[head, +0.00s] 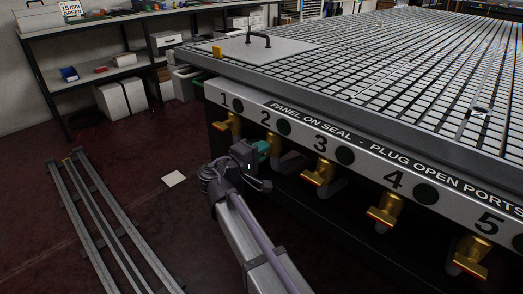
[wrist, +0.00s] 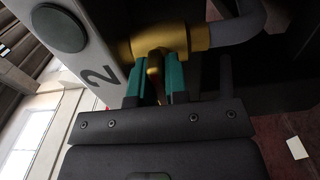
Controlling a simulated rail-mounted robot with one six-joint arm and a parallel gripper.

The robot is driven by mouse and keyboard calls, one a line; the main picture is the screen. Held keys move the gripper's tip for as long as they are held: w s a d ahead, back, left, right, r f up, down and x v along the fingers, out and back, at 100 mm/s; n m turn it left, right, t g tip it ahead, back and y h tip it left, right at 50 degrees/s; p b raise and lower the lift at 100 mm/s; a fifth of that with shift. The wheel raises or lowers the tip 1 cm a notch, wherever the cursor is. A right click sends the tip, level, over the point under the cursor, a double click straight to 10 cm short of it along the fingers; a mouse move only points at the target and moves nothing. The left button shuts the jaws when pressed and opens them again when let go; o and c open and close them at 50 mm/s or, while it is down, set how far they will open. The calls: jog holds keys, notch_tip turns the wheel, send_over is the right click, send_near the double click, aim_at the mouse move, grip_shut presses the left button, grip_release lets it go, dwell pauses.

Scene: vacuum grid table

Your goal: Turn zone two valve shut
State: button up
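The zone two valve is a brass body (wrist: 180,38) on a grey pipe, beside the panel's number 2 in the wrist view. Its brass handle (wrist: 155,75) points toward my gripper. In the head view the valve (head: 274,141) is largely hidden behind my gripper (head: 264,147). My gripper's two teal fingers (wrist: 157,85) stand one on each side of the handle. They look apart, with a narrow dark gap beside the handle; contact is not clear.
Other brass valves with red-edged handles hang under the panel: zone one (head: 228,125) to the left, zone three (head: 319,174) and zone four (head: 385,211) to the right. The grid table (head: 400,60) overhangs them. Metal rails (head: 110,215) lie on the floor at left.

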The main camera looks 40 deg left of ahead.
jog(key=o, duration=0.4)
jog(key=shift+s, duration=0.1)
jog(key=s, duration=0.3)
jog(key=s+a, duration=0.1)
jog(key=s, duration=0.6)
jog(key=shift+s+a, duration=0.2)
jog(key=shift+s, duration=0.05)
